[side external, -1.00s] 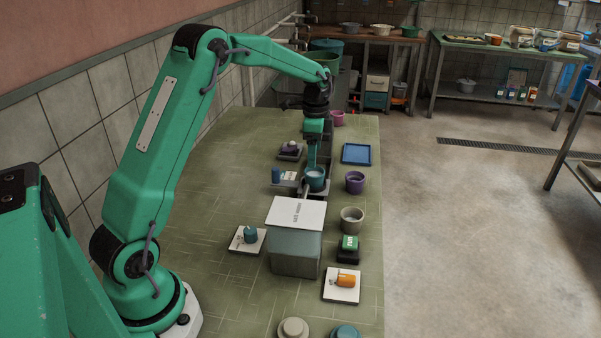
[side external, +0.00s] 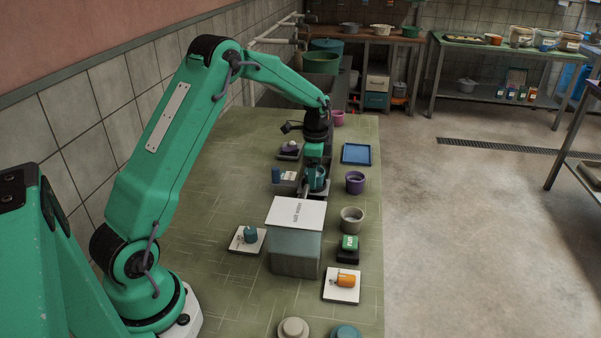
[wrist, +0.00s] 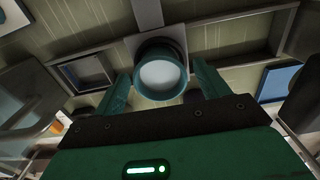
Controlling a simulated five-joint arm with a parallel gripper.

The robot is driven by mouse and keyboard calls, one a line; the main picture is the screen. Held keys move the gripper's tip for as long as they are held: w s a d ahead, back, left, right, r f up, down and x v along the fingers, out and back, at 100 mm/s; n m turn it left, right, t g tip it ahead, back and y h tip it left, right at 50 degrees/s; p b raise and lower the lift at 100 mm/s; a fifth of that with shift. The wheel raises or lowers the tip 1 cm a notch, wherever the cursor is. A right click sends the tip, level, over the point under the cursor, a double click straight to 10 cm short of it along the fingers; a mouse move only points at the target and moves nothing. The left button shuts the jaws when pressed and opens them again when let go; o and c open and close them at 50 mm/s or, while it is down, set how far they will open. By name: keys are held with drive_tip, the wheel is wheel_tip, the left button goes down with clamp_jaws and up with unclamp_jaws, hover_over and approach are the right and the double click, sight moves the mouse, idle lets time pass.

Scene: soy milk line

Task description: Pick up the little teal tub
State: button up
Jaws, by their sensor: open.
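The little teal tub (side external: 321,182), round with a pale top, stands on a light square plate in the far part of the green table. My gripper (side external: 311,184) is low at the tub and partly hides it in the side view. In the wrist view the tub (wrist: 160,78) sits between the two spread fingers of my gripper (wrist: 162,72). The fingers are open, one on each side of it. I cannot tell whether either finger touches it.
A clear box with a white labelled lid (side external: 296,213) stands nearer the base. A purple tub (side external: 355,182), a grey tub (side external: 352,219) and a blue tray (side external: 357,153) lie to the right. A teal weight-like piece (side external: 250,235) sits on a white plate at left.

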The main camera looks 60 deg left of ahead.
drive_tip(key=shift+f, duration=0.3)
drive_tip(key=c, duration=1.1)
drive_tip(key=shift+c, duration=0.2)
drive_tip(key=shift+r, duration=0.1)
drive_tip(key=shift+r, duration=0.75)
wheel_tip(320, 180, up, 2)
drive_tip(key=shift+r, duration=0.2)
drive_tip(key=s+d+r, duration=0.2)
drive_tip(key=d+r, duration=0.5)
drive_tip(key=d, duration=0.4)
drive_tip(key=shift+s+d, duration=0.2)
drive_tip(key=shift+s, duration=0.05)
